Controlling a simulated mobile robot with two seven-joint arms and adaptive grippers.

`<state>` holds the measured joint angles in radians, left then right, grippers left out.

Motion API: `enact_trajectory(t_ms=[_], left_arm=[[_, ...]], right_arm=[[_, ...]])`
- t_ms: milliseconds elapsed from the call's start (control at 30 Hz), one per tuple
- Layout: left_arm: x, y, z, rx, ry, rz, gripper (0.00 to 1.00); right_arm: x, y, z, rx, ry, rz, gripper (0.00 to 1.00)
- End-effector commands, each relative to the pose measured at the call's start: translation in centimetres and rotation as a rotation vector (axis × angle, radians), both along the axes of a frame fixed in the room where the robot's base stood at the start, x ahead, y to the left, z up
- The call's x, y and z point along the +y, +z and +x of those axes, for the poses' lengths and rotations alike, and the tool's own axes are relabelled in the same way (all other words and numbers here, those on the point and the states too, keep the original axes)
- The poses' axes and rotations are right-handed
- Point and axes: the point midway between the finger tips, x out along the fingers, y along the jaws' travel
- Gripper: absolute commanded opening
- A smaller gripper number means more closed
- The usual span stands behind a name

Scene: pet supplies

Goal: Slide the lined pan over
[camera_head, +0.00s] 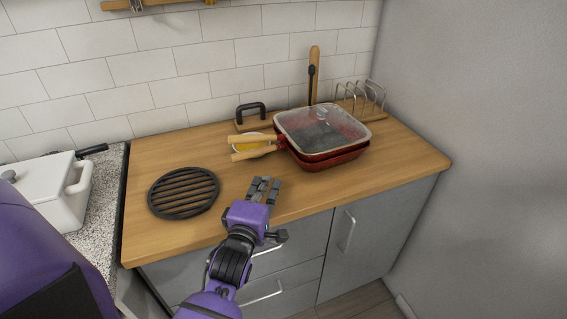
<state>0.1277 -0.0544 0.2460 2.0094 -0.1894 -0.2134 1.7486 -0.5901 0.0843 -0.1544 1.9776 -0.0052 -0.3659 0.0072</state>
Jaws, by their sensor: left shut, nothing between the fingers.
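Red square pans (335,161), seemingly two stacked, stand on the wooden counter right of centre, with a clear lid (322,127) on top. Two light wooden handles (252,139) point left. I cannot tell what lines the pan. My left gripper (264,184) is shut and empty near the counter's front edge, in front and to the left of the pans, below the handles and apart from them. My right gripper is not in view.
A round black slatted trivet (184,192) lies left of my gripper. A wire rack (362,98) stands behind the pans, and a white pot (52,188) at left. The counter (405,160) is clear right of the pans.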

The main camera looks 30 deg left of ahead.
Motion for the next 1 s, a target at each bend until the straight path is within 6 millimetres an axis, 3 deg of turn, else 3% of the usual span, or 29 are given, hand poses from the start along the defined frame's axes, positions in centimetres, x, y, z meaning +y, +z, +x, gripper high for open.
enact_trajectory(t_ms=[100, 267, 400, 600, 1000], left_arm=[[0.7, 0.4, 2.8, -0.004, -0.001, 0.003, 0.0], [1.5, 0.4, 6.0, -0.004, -0.001, 0.003, 0.0], [0.2, 0.3, 7.6, -0.002, -0.001, -0.001, 0.0], [-0.5, 0.1, 8.8, -0.001, 0.0, 0.0, 0.0], [-0.8, 0.1, 9.1, -0.001, 0.0, -0.001, 0.0]], right_arm=[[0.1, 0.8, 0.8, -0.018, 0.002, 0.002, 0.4], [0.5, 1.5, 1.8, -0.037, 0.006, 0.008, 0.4], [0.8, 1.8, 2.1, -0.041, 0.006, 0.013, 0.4], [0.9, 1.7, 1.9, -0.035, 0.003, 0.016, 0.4], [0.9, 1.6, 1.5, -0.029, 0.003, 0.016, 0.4]])
